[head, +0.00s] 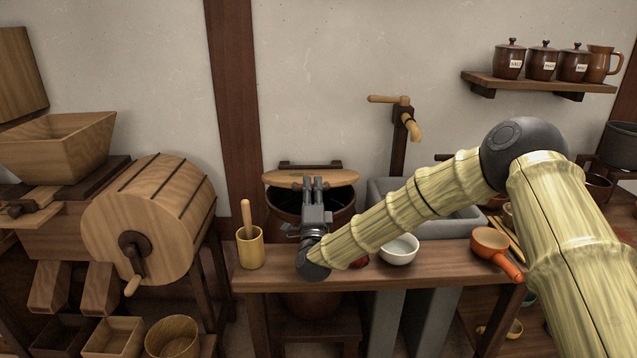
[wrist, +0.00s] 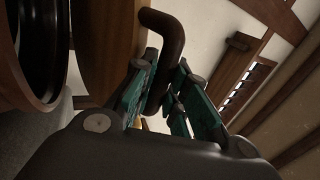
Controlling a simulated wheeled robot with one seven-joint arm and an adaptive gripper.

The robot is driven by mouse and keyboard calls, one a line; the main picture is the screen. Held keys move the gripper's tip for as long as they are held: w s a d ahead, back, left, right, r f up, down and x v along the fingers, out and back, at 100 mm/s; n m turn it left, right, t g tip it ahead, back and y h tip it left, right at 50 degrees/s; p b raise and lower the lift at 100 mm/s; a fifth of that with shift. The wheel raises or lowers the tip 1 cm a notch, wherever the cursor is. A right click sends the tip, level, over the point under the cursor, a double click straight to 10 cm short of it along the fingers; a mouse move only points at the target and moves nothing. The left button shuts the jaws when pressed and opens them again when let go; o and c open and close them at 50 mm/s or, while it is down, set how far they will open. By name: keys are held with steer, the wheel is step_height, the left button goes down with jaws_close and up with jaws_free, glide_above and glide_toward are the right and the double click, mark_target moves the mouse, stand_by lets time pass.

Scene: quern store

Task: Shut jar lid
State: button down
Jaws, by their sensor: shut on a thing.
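The jar (head: 343,208) is large and dark brown and stands behind the wooden bench; its dark mouth shows. Its wooden lid (head: 280,179) is raised and tilted above the mouth, so the jar is open. In the wrist view the lid (wrist: 105,40) is a wooden disc beside the round dark jar rim (wrist: 58,45). My gripper (head: 314,181) is at the lid's front. Its fingers are shut on a dark bent handle (wrist: 172,45) of the lid. The handle is hidden by the fingers in the head view.
On the bench (head: 430,268) stand a yellow cup with a pestle (head: 250,248), a white bowl (head: 398,250) and an orange pan (head: 495,250). A grey stone sink (head: 380,195) with a wooden tap (head: 405,118) is right of the jar. A wooden drum machine (head: 150,215) stands left.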

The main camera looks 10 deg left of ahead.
steer(key=shift+s+f, duration=0.15)
steer(key=shift+f, duration=0.45)
steer(key=c, duration=1.7)
jaws_free()
steer(key=shift+d, duration=0.1)
steer(key=v, duration=1.2)
